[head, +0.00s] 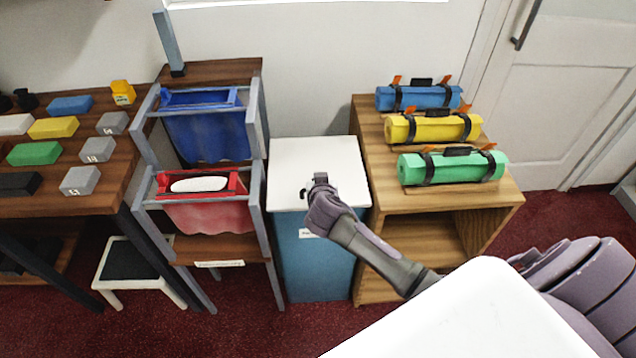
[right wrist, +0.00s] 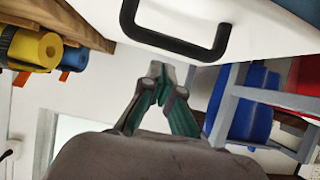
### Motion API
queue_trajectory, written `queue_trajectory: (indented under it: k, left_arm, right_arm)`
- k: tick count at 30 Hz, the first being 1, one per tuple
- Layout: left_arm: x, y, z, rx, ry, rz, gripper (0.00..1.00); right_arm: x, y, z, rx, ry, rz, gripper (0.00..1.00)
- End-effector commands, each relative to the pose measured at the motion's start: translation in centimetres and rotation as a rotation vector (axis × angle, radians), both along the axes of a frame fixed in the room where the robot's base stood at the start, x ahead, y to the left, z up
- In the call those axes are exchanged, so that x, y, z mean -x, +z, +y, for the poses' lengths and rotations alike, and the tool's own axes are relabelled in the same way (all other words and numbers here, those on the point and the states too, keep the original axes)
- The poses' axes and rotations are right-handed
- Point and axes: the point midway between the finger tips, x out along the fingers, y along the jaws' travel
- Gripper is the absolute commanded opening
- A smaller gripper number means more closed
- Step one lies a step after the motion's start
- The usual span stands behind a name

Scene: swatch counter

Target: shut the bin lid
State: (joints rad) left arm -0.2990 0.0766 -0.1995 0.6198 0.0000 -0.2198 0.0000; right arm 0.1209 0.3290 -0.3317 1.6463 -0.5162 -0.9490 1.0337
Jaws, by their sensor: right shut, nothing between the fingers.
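The bin (head: 315,270) is a blue box with a white label on its front. Its white lid (head: 315,155) lies flat over the top, and I see no gap under it. A dark handle (head: 303,193) shows at the lid's front edge, partly hidden by my right gripper. In the right wrist view, the black handle (right wrist: 175,43) spans the top, close to the gripper. My right gripper (head: 320,179) is above the front part of the lid, shut and empty. Its closed fingertips (right wrist: 158,72) point toward the handle; I cannot tell whether they touch anything. My left gripper is not in view.
A rack with a blue bag (head: 210,135) and a red bag (head: 210,215) stands left of the bin. A wooden shelf (head: 375,140) with blue, yellow and green rolls stands close on the right. A small stool (head: 130,275) is at lower left.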

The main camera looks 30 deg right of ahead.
Motion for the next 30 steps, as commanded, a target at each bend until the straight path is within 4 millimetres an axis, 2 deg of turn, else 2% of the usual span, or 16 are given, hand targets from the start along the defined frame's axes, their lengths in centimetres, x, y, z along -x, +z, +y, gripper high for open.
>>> queue_trajectory:
  k: [1, 2, 3, 12, 18, 23, 26, 29, 30]
  left_arm:
    - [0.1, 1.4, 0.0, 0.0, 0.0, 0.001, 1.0]
    - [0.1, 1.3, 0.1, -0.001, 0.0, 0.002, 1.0]
    - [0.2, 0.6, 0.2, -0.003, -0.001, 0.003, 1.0]
    - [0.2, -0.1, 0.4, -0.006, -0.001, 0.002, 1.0]
    - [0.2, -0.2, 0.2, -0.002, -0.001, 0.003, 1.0]
    - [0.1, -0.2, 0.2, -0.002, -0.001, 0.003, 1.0]
    - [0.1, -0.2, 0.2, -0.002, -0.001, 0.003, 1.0]
    - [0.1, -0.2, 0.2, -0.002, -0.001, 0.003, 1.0]
    - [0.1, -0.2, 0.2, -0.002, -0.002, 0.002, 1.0]
  right_arm:
    - [-0.8, 2.2, -0.6, 0.001, -0.002, -0.011, 0.0]
    - [-0.7, 2.2, -0.6, 0.001, 0.001, -0.013, 0.0]
    - [0.6, 1.7, 0.2, -0.001, 0.004, -0.009, 0.0]
    - [6.0, 3.7, 2.6, 0.002, 0.001, -0.017, 0.0]
    - [7.5, 4.3, 3.3, 0.005, 0.0, -0.02, 0.0]
    - [7.8, 4.5, 3.3, 0.006, 0.0, -0.019, 0.0]
    - [7.8, 3.6, 3.4, 0.011, 0.009, -0.003, 0.0]
    - [8.0, 0.3, 3.7, 0.025, 0.047, 0.067, 0.0]
    - [8.3, -1.8, 3.8, 0.033, 0.069, 0.111, 0.0]
